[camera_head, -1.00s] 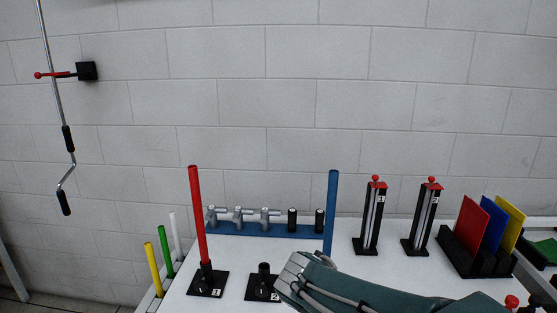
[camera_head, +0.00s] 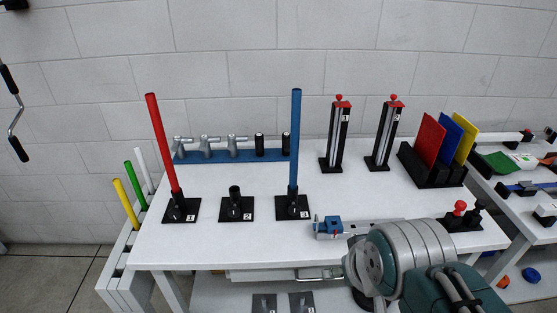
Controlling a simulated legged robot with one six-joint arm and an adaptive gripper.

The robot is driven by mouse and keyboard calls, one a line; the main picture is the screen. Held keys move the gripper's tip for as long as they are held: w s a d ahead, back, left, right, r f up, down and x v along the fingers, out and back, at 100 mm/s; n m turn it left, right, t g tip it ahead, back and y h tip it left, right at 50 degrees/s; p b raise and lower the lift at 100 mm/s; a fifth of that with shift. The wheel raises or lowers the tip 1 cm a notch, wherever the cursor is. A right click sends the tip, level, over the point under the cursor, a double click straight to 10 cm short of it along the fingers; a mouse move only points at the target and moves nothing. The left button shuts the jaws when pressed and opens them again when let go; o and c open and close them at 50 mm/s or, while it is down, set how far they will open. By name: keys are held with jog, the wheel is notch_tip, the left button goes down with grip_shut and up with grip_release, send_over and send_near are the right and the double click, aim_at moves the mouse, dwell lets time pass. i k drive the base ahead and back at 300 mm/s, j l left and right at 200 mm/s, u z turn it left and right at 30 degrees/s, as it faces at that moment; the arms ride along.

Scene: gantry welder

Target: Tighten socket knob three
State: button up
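Socket three (camera_head: 293,205) is a black base with a white "3" label on the white table. A tall blue rod (camera_head: 295,140) stands upright in it. Its dark knob is too small to make out against the black base, so I cannot tell how tight it is. Socket one (camera_head: 180,209) holds a red rod (camera_head: 163,145), which leans slightly left in the picture. Socket two (camera_head: 236,208) has no rod. My arm shows at the lower right, in front of the table. My gripper is not visible.
Behind the sockets is a blue rack (camera_head: 222,156) with several grey and black pieces. A blue and grey device (camera_head: 328,228) is at the front edge. Two black stands (camera_head: 335,140) (camera_head: 383,140) and a holder with coloured plates (camera_head: 436,172) fill the right. The middle of the table (camera_head: 345,195) is clear.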

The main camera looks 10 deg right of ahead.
aim_at(294, 210)
jog(key=i+j+z, duration=0.15)
jog(key=z, duration=0.2)
jog(key=i+j+z, duration=0.35)
jog(key=k+l, duration=0.1)
